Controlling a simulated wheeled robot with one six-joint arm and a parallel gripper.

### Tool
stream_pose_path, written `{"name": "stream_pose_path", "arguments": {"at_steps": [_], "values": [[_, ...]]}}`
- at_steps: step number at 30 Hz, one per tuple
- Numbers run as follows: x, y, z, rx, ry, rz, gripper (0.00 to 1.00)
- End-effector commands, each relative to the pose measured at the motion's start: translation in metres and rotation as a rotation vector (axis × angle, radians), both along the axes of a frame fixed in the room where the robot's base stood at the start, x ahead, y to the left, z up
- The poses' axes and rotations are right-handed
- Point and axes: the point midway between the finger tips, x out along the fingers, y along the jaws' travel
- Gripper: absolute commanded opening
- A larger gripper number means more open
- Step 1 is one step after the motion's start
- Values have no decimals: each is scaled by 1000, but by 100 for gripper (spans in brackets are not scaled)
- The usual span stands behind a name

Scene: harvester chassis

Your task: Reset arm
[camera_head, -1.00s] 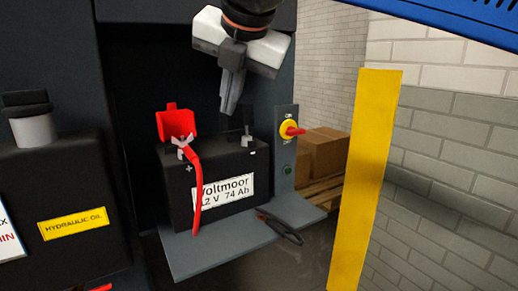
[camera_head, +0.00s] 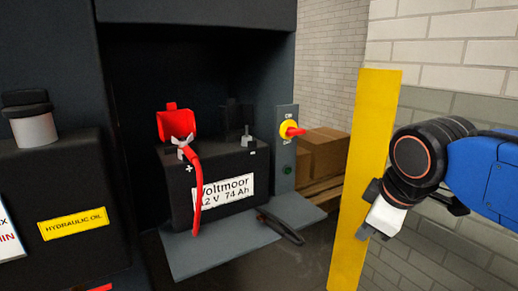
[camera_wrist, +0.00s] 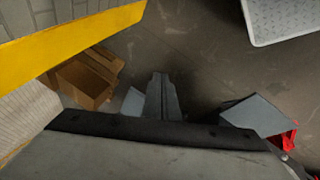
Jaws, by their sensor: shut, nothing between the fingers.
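My gripper (camera_head: 366,234) is at the right of the head view, in front of the yellow post, with the blue arm link reaching in from the right edge. Its white body and dark fingers point down and left, clear of the battery. In the wrist view the fingers (camera_wrist: 162,82) are together with nothing between them. The black battery (camera_head: 221,176) sits on a grey tray (camera_head: 208,249). A red cable (camera_head: 196,200) with a clamp and a raised red cover (camera_head: 178,124) is at its plus terminal.
The yellow post (camera_head: 362,150) stands close behind my gripper. A panel with a red and yellow switch (camera_head: 290,130) is right of the battery. Cardboard boxes (camera_head: 322,153) lie behind it. A black cable end (camera_head: 281,229) hangs at the tray's edge. The hydraulic oil tank (camera_head: 60,190) is at left.

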Motion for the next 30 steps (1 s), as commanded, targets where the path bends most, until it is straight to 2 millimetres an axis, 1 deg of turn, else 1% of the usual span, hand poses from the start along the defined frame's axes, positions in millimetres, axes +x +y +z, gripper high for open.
{"name": "stream_pose_path", "arguments": {"at_steps": [1,6,9,13,15,18,30], "values": [[-9,-12,-16,39,11,-95,0],[-38,-40,-66,177,43,-415,0],[-53,-51,-91,249,55,-580,0],[-68,-60,-115,317,65,-736,0],[-73,-63,-122,339,65,-787,0],[-77,-64,-128,356,69,-825,0],[-77,-64,-129,359,69,-830,0]]}}
